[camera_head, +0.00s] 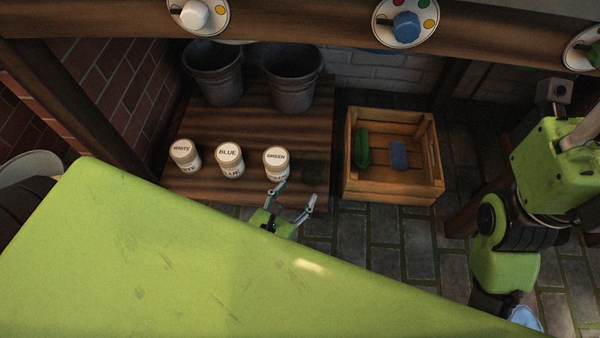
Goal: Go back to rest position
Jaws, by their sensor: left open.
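My left gripper (295,194) is open and empty, with its fingers spread over the front right edge of the low wooden table (240,125). Its left fingertip is close to the white jar labelled GREEN (277,163); I cannot tell whether they touch. Jars labelled BLUE (229,158) and WHITE (185,155) stand upright to the left in a row. My right arm shows at the right side, folded; its gripper cannot be made out.
Two dark buckets (213,72) (292,78) stand at the table's back. A wooden crate (426,189) on the stone floor holds a green item (362,148) and a blue item (398,155). A beam above carries plates (402,37) (194,15). My green arm link covers the lower left.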

